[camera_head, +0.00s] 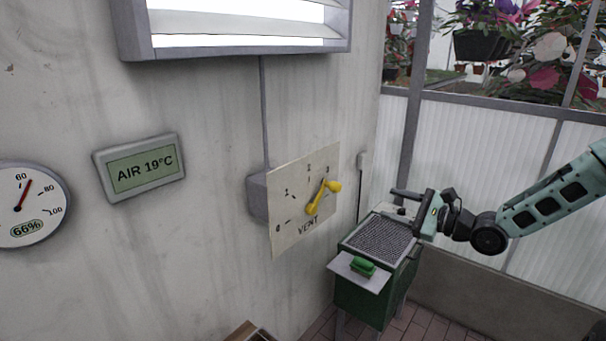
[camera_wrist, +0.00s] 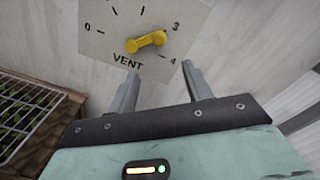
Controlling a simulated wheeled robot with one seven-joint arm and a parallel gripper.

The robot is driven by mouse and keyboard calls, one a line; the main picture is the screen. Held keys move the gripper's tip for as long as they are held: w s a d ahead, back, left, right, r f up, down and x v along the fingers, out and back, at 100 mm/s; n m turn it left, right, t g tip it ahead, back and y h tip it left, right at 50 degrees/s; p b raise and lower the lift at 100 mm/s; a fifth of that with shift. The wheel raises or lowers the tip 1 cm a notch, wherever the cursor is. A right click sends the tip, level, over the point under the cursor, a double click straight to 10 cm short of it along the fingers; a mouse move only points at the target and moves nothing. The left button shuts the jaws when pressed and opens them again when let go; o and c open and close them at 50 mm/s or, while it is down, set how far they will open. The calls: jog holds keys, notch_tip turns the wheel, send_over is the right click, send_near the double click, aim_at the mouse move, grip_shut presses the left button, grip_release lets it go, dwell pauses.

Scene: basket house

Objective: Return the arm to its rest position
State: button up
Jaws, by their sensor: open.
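My gripper (camera_head: 392,203) is open and empty at the right in the head view, with its fingers pointing left toward the wall. My arm (camera_head: 545,205) reaches in from the right edge. The gripper is apart from the vent dial (camera_head: 290,228), a cream plate with a yellow lever (camera_head: 322,198) whose knob end lies near the 3. In the wrist view, my two fingers (camera_wrist: 162,82) stand apart with nothing between them. The vent plate (camera_wrist: 104,46) and its yellow lever (camera_wrist: 146,42) show beyond the fingertips, not touched by them.
A green stand (camera_head: 362,300) with a mesh top (camera_head: 378,240) and a green brush-like block (camera_head: 362,267) stands below my gripper. A wooden crate with a grid (camera_wrist: 35,105) shows at left in the wrist view.

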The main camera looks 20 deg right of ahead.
jog(key=s+a+f+n+g+h, duration=0.2)
jog(key=a+f+n+g+h, duration=0.15)
jog(key=a+n, duration=0.45)
jog(key=s+a+f+n+g+h, duration=0.25)
jog(key=a+n+g, duration=0.3)
jog(key=a, duration=0.45)
jog(key=s+a+r+n+g+h, duration=0.1)
jog(key=s+a+r+n, duration=0.1)
jog(key=s+n, duration=0.3)
jog(key=s+a+r+n+g+h+b, duration=0.1)
jog(key=s+a+r+n+g, duration=0.1)
jog(key=s, duration=1.1)
jog(key=s+a+r+n+g+h, duration=0.1)
jog(key=s+a+r+n+g, duration=0.1)
jog(key=s+a+n, duration=0.3)
jog(key=s+r+n, duration=0.1)
jog(key=s+n, duration=0.3)
jog(key=shift+s+a+r+b, duration=0.3)
jog(key=shift+r+b, duration=0.1)
